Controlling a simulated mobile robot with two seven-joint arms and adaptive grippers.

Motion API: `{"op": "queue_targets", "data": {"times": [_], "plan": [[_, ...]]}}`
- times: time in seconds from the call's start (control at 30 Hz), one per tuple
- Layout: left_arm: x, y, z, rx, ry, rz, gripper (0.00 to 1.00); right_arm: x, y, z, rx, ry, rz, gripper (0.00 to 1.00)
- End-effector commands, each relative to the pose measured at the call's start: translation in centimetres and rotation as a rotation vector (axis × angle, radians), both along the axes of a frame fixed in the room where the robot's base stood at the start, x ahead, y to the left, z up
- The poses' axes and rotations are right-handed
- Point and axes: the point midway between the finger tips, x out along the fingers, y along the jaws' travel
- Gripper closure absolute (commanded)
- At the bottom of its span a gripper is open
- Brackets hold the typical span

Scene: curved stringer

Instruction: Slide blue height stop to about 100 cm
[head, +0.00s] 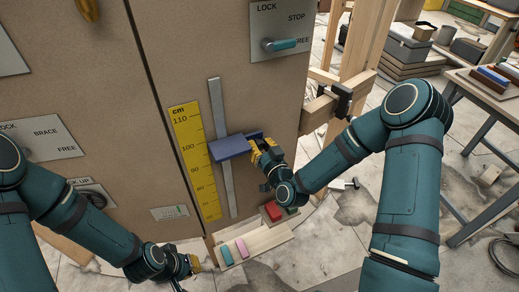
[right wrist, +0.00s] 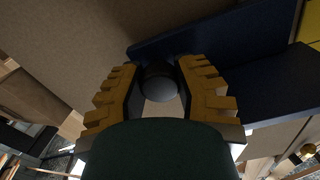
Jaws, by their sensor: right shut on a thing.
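The blue height stop (head: 228,149) sits across a grey vertical rail (head: 216,97) on the brown panel. Its left end is beside the yellow cm scale (head: 187,125), at about the 100 mark. My right gripper (head: 262,151) is at the stop's right end. In the right wrist view, the fingers of my right gripper (right wrist: 160,88) are around a dark round knob (right wrist: 157,78) at the blue stop (right wrist: 225,45). My left gripper (head: 195,264) is low at the panel's foot, away from the stop; its fingers are too small to read.
A teal lever (head: 285,44) on a LOCK/STOP/FREE plate (head: 270,20) points right, near FREE. A wooden tray (head: 275,239) with a teal and a pink block stands below. A red block (head: 271,212) is behind it. A table (head: 490,90) stands at the right.

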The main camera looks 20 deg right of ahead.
Motion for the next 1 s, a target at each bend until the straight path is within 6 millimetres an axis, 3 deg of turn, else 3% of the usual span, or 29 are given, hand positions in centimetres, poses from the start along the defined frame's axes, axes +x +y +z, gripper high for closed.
{"op": "queue_targets", "data": {"times": [0.3, 0.33, 0.37, 0.4, 0.77, 1.0], "plan": [[0.0, 0.0, 0.0, 0.0, -0.001, 0.0, 1.0, 0.0, 0.0, 0.1, 0.001, 0.0, 0.001, 1.0], [0.0, 0.0, 0.0, 0.0, -0.001, 0.0, 1.0, 0.0, 0.0, 0.1, 0.001, 0.0, 0.001, 0.64], [0.0, 0.0, 0.0, 0.0, -0.001, 0.0, 1.0, 0.0, 0.0, 0.1, 0.001, 0.0, 0.001, 0.54], [0.0, 0.0, 0.0, 0.0, -0.001, 0.0, 1.0, 0.0, 0.0, 0.1, 0.001, 0.0, 0.001, 0.51], [0.0, 0.0, 0.0, 0.0, -0.001, 0.0, 1.0, -0.5, -0.1, 0.0, 0.001, 0.003, 0.001, 0.51], [0.0, 0.0, 0.0, 0.0, -0.001, 0.0, 1.0, -3.9, -0.7, -0.1, 0.0, 0.004, 0.0, 0.51]]}}
